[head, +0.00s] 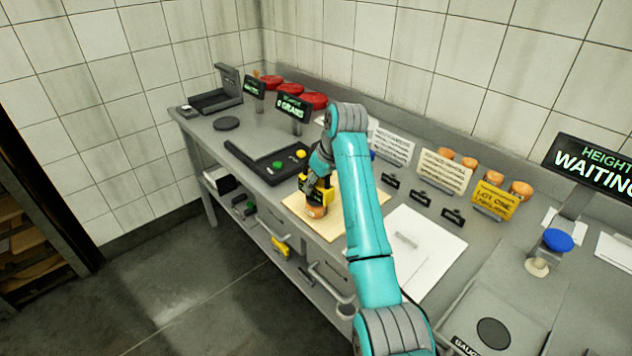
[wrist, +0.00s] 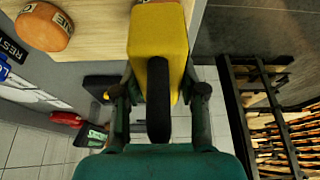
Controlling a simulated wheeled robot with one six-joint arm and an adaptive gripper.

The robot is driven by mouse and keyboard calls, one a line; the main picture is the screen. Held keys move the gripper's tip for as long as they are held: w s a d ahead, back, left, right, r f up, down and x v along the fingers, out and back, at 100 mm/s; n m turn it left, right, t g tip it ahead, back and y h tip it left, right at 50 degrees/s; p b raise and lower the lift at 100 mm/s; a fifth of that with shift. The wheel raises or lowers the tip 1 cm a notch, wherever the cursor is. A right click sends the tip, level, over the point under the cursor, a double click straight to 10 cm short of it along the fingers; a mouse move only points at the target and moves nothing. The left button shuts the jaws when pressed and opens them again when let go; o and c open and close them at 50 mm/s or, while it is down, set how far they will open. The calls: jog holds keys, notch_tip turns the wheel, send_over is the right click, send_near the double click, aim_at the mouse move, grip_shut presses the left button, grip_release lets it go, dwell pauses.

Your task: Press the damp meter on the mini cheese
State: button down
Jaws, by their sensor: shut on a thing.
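My gripper (head: 318,190) is shut on the yellow damp meter (head: 305,184), which has a black part along it. The meter also fills the upper middle of the wrist view (wrist: 150,32), between my fingers. In the head view a small orange cheese (head: 317,211) stands on the pale wooden board (head: 332,228), right below the meter. I cannot tell whether the meter touches it. In the wrist view a brown patch shows at the top edge beyond the meter, mostly hidden. Another orange cheese (wrist: 45,27) with a pale label shows at upper left.
A black tray (head: 262,162) with green and yellow buttons lies left of the board. Sign cards (head: 445,170) and several small orange cheeses (head: 470,162) stand along the back. A white sheet (head: 420,240) lies right of the board. A height gauge (head: 555,243) stands farther right.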

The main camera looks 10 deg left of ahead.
jog(key=shift+f, duration=0.35)
dwell(1.1)
jog(key=shift+r, duration=4.05)
